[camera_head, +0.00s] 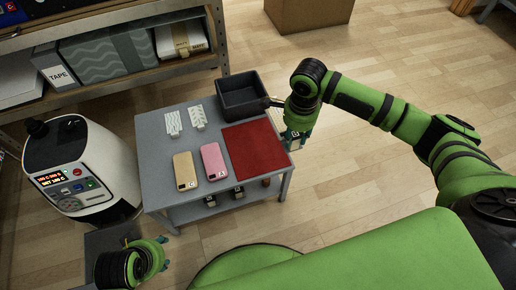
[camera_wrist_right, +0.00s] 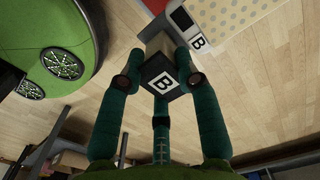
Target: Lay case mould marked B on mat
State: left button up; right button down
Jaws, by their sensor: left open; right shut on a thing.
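The case mould marked B (camera_wrist_right: 235,22) is cream with dots in the right wrist view and carries a B label. In the head view, my right gripper (camera_head: 297,135) is in the air beside the table's right edge, and hides most of the mould there. The red mat (camera_head: 256,149) lies bare on the right part of the grey table. My left gripper (camera_head: 149,244) is open and empty, below the table's front left corner.
A gold case (camera_head: 186,171) and a pink case (camera_head: 213,162) lie left of the mat. Two white patterned pieces (camera_head: 173,123) and a dark bin (camera_head: 243,93) are behind. A white machine (camera_head: 75,170) stands left of the table.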

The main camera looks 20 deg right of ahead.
pick_arm(q)
jog(key=w+d+r+m+t+h+b, duration=0.1)
jog(key=w+d+r+t+h+b, duration=0.1)
jog(key=w+d+r+t, duration=0.35)
jog(key=w+d+r+t+h+b, duration=0.2)
jog(key=w+r+t, duration=0.5)
jog(key=r, duration=0.4)
pick_arm(e)
jog(key=w+a+f, duration=0.1)
jog(key=a+f, duration=0.2)
jog(key=w+a+f+b, duration=0.1)
jog(key=w+a+f, duration=0.1)
jog(key=f, duration=0.1)
jog(key=w+a+f+b, duration=0.1)
jog(key=w+a+f, duration=0.1)
jog(key=a+f, duration=0.1)
jog(key=shift+a+f, duration=0.3)
jog(key=shift+f, duration=0.1)
pick_arm(q)
notch_tip(320, 180, up, 10)
jog(key=d+m+t+h, duration=0.1)
jog(key=d+t+h, duration=0.1)
jog(key=t, duration=0.2)
jog(key=shift+d+r+m+h, duration=0.2)
jog(key=shift+m+h, duration=0.1)
jog(key=shift+h, duration=0.1)
jog(key=shift+f, duration=0.2)
